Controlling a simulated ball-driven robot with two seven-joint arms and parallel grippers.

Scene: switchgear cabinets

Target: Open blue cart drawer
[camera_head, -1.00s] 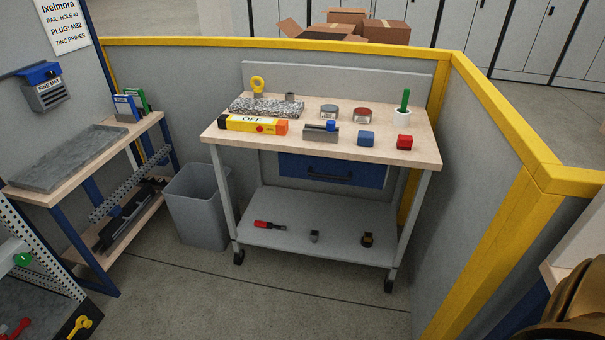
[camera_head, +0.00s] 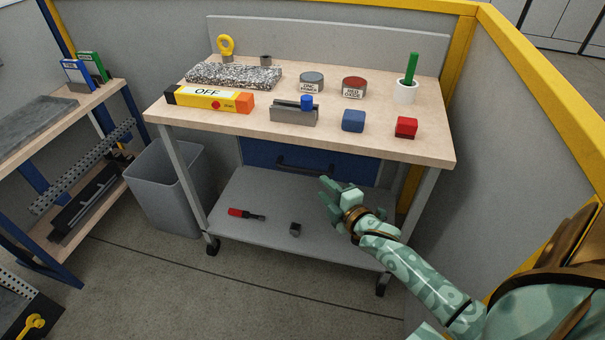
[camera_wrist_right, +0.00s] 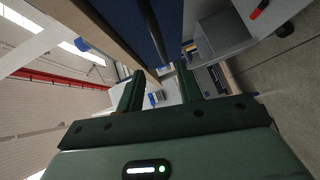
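The blue drawer (camera_head: 260,153) of the cart sits under the wooden top and looks closed. Its dark bar handle (camera_head: 300,165) runs across the front. My right gripper (camera_head: 336,187) is in front of the cart, just right of and below the handle, apart from it. In the right wrist view its two fingers (camera_wrist_right: 158,82) stand apart with nothing between them. The blue drawer front (camera_wrist_right: 115,18) and the dark handle (camera_wrist_right: 153,32) show above the fingers there. My left gripper is not in view.
The cart top (camera_head: 225,125) holds several items, including a yellow OFF box (camera_head: 205,98) and a red block (camera_head: 406,127). The lower shelf (camera_head: 260,195) holds a red-handled tool (camera_head: 245,214). A grey bin (camera_head: 172,190) stands left; a yellow-edged partition (camera_head: 520,140) is right.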

